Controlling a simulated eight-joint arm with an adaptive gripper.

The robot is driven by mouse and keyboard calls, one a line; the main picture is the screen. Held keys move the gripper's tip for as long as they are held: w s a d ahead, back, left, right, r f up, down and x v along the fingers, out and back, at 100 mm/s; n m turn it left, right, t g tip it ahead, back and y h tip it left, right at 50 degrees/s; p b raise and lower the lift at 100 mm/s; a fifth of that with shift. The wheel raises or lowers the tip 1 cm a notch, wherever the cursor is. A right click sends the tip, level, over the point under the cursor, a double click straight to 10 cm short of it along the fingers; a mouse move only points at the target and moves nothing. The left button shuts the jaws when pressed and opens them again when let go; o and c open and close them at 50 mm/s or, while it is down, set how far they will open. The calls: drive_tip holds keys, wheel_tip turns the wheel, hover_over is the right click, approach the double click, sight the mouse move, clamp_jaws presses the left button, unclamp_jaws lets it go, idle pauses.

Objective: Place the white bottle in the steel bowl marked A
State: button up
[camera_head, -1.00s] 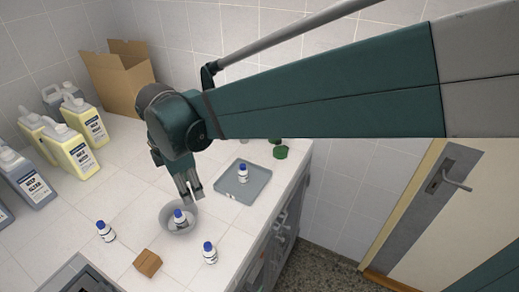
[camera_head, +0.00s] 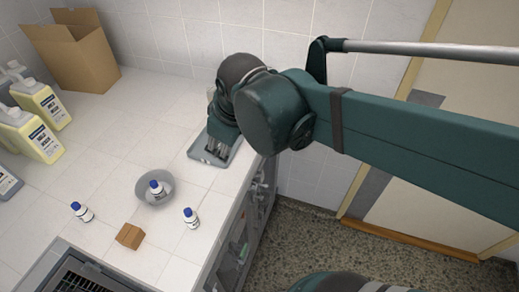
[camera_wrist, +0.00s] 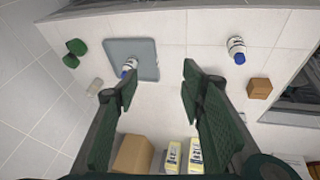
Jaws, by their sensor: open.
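My gripper (camera_head: 216,152) is open above the grey tray (camera_head: 196,152). In the wrist view a white bottle (camera_wrist: 129,66) is on the tray (camera_wrist: 146,48), by my left finger; the gripper hides it in the head view. The wrist view does not show the bowl.
A small brown box (camera_head: 130,236) lies in front of the bowl, and a sink (camera_head: 80,280) is at the front. Yellow jugs (camera_head: 40,118) and a cardboard box (camera_head: 72,50) stand at the back left. Green objects (camera_wrist: 76,47) lie beside the tray. The counter's right edge is close to the tray.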

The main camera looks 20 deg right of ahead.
drive_tip(key=s+d+f+m+t, duration=0.1)
drive_tip(key=s+d+m+t, duration=0.1)
drive_tip(key=s+d+m, duration=0.3)
drive_tip(key=shift+s+d+m+h, duration=0.25)
drive_tip(key=shift+d+m+h, duration=0.05)
drive_tip(key=shift+d+m, duration=1.1)
